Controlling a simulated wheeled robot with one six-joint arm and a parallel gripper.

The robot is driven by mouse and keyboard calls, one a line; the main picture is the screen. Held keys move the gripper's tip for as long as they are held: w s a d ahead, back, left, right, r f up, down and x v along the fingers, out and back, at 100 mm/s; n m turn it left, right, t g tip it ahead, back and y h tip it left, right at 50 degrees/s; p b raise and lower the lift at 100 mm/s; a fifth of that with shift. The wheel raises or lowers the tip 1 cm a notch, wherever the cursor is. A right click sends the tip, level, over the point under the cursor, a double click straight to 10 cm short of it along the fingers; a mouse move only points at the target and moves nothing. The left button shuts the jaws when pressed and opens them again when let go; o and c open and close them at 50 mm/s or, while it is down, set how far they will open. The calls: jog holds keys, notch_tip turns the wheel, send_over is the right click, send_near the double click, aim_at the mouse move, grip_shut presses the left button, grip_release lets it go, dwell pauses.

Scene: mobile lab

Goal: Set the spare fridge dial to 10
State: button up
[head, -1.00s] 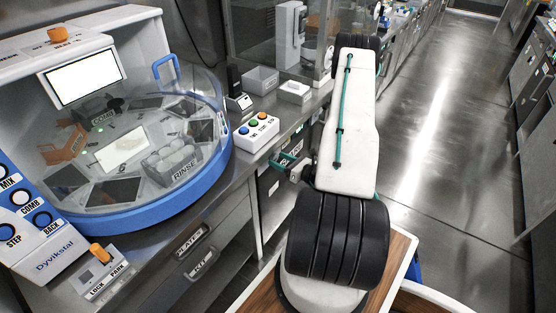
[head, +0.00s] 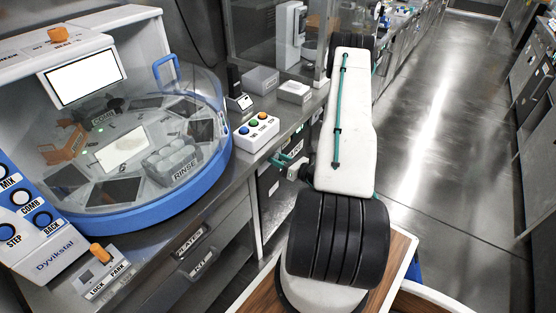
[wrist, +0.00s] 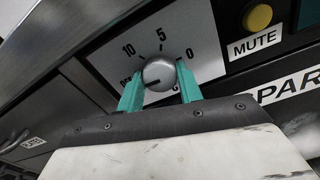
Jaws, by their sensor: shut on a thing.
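The spare fridge dial (wrist: 160,73) is a round grey metal knob on a light plate marked 0, 5 and 10, with a partly hidden word beginning "DEF" below the 10. A dark line on the knob's face points down and left, toward that word and past the 10. My gripper (wrist: 160,88) has its two teal fingers on opposite sides of the knob, shut on it. In the head view my gripper (head: 284,163) is at the front under the bench, and the dial cannot be made out.
A yellow MUTE button (wrist: 257,18) is right of the dial plate. A label reading "SPAR" (wrist: 289,87), cut off by the frame, is below it. In the head view, a three-button box (head: 255,131) and the blue-rimmed machine (head: 150,215) stand on the bench; the floor (head: 455,170) at right is clear.

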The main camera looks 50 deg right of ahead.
jog(key=m, duration=1.1)
dwell(0.6)
jog(key=o, duration=1)
jog(key=s, duration=0.7)
jog(key=shift+s+d, duration=0.25)
jog(key=shift+s, duration=0.15)
